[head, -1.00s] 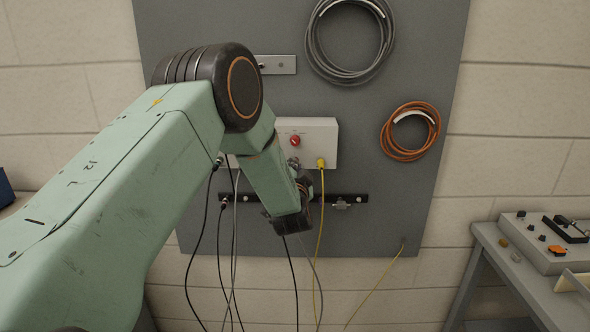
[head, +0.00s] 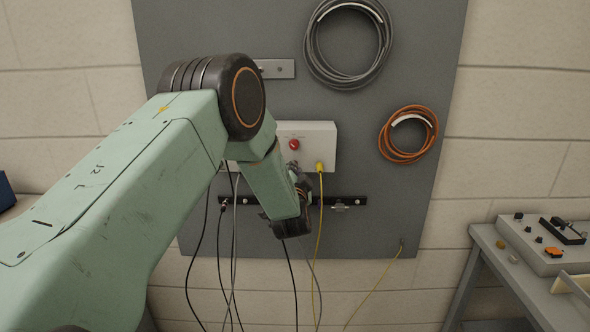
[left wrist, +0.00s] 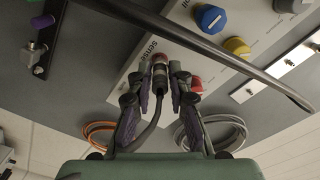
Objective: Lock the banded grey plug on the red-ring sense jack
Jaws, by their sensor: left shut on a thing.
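The left wrist view shows my left gripper (left wrist: 163,84) shut on the banded grey plug (left wrist: 158,82), its cable running back between the fingers. The plug's front end is at the red-ring sense jack (left wrist: 159,60), beside the printed word "sense". The plug is in line with the jack and seems to touch it; I cannot tell whether it is seated or locked. In the head view my left arm reaches to the white box (head: 318,140), and the wrist hides most of the plug. My right gripper is not in view.
A yellow plug (head: 319,167) sits on the box, right of my gripper. A red button (head: 293,144) is above. A dark rail (head: 350,201) runs below. A thick black cable (left wrist: 215,52) crosses close before the wrist camera. Grey (head: 350,75) and orange (head: 384,140) coils hang at right.

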